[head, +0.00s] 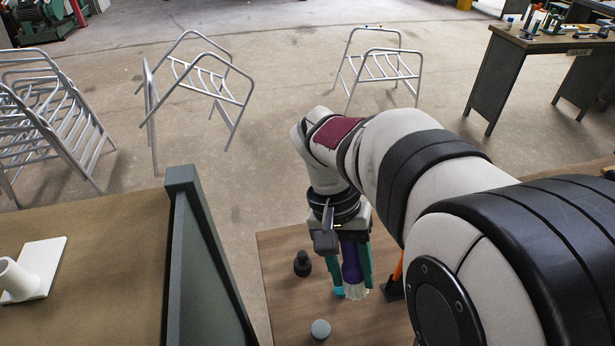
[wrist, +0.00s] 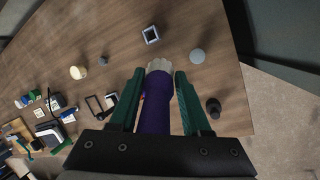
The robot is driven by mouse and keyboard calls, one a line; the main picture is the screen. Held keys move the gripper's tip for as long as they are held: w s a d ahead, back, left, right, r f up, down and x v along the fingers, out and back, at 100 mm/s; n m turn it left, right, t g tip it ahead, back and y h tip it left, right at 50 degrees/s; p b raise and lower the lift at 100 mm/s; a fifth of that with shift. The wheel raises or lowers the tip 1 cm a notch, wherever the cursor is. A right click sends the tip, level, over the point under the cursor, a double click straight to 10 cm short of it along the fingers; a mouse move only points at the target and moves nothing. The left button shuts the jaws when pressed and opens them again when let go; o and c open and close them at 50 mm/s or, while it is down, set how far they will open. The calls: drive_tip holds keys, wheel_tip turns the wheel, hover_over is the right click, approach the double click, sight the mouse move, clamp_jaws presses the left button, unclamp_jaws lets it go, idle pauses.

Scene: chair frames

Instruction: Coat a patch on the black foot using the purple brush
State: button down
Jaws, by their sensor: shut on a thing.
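My gripper (head: 352,280) has green fingers and is shut on the purple brush (head: 350,258), above the wooden table. The brush's pale bristles (wrist: 159,66) point out past the fingertips in the wrist view, where the purple handle (wrist: 156,108) lies between the fingers. The black foot (head: 302,264) stands on the table left of the brush in the head view, apart from it. In the wrist view the black foot (wrist: 213,107) is right of the gripper, near the table edge. I cannot make out any coating on it.
A grey round piece (head: 320,328) and a square grey frame piece (wrist: 151,34) lie on the wooden table (head: 285,250). A cream cylinder (wrist: 78,72) and several small items are at left in the wrist view. A dark panel (head: 195,260) stands left of the table; metal chair frames (head: 195,80) stand beyond.

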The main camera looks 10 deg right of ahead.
drive_tip(key=s+d+f+m, duration=0.1)
drive_tip(key=d+f, duration=0.5)
drive_tip(key=d, duration=0.4)
drive_tip(key=s+d+f+m, duration=0.1)
drive_tip(key=s+d+f, duration=0.1)
drive_tip(key=d+f, duration=0.6)
drive_tip(key=w+d+r, duration=0.5)
drive_tip(key=w+d, duration=0.1)
drive_tip(key=d, duration=0.5)
drive_tip(key=shift+m+y, duration=0.4)
drive_tip(key=shift+a+f, duration=0.1)
drive_tip(key=shift+f, duration=3.15)
drive_tip(key=shift+w+f, duration=0.45)
drive_tip(key=shift+f, duration=0.2)
drive_tip(key=shift+w+f, duration=0.15)
drive_tip(key=shift+w, duration=0.6)
drive_tip(key=shift+w+f, duration=0.15)
drive_tip(key=shift+w, duration=0.6)
drive_tip(key=shift+s+r, duration=0.2)
drive_tip(key=shift+s, duration=1.75)
wheel_tip(320, 180, up, 8)
